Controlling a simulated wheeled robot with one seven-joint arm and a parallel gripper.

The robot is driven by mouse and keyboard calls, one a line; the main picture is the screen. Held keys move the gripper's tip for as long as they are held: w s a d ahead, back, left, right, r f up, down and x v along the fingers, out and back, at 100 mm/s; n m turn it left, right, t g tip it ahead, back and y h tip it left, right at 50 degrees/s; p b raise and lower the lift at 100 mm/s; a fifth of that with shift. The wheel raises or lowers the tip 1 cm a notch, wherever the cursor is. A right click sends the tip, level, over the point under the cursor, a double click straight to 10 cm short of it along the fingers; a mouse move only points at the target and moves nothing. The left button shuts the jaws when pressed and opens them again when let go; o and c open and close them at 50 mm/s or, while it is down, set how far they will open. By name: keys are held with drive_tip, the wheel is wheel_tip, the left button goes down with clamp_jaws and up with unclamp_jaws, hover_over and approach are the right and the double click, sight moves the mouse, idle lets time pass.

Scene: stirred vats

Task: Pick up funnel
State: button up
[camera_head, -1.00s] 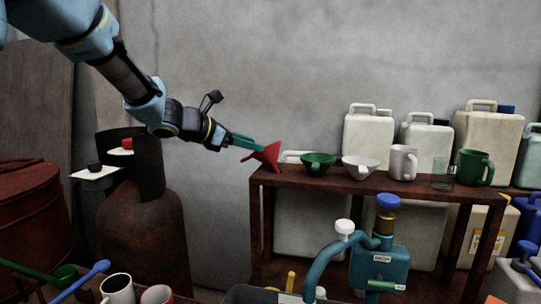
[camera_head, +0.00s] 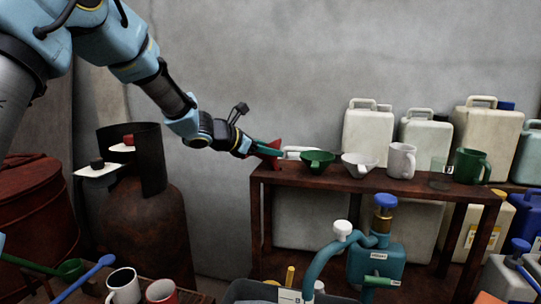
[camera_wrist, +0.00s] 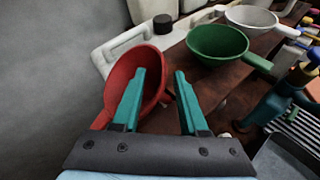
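A red funnel (camera_wrist: 120,78) is at the left end of the brown shelf (camera_head: 400,187), its wide mouth partly facing the wrist camera. In the head view the red funnel (camera_head: 268,146) is partly hidden by my gripper (camera_head: 272,152). In the wrist view my gripper (camera_wrist: 159,72) is open. Its left teal finger overlaps the funnel's mouth and its right finger is just outside the right rim, with the rim between them. I cannot tell whether either finger touches it. A green funnel-like bowl (camera_head: 318,158) and a white one (camera_head: 360,160) stand to the right.
A white mug (camera_head: 401,160), a clear beaker (camera_head: 440,180) and a green mug (camera_head: 470,165) stand farther right on the shelf. Several canisters (camera_head: 368,136) are behind it. A teal pump (camera_head: 376,255) stands in front. A rusty cylinder (camera_head: 145,225) is at left.

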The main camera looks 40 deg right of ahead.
clamp_jaws()
drive_tip(key=shift+r, duration=0.15)
idle(0.4)
wheel_tip(320, 180, up, 9)
drive_tip(key=shift+r+b, duration=0.1)
drive_tip(key=shift+b, duration=0.25)
drive_tip(key=shift+s+r+m+g+p, duration=0.25)
drive_tip(key=shift+m+g+p, duration=0.05)
drive_tip(key=shift+m, duration=0.6)
drive_tip(key=shift+s+a+f+m+g+y+b, duration=0.1)
drive_tip(key=shift+s+f+m+g+y+b, duration=0.25)
drive_tip(key=shift+f+m+b, duration=1.2)
drive_tip(key=shift+s+f+m+g+y+b, duration=0.35)
drive_tip(key=shift+f+m, duration=0.55)
drive_tip(key=shift+f, duration=1.45)
drive_tip(key=shift+s+a+f+m+g+y+b, duration=0.1)
drive_tip(key=shift+s+f+m+g+y+b, duration=0.25)
drive_tip(key=shift+f+m+b, duration=1.2)
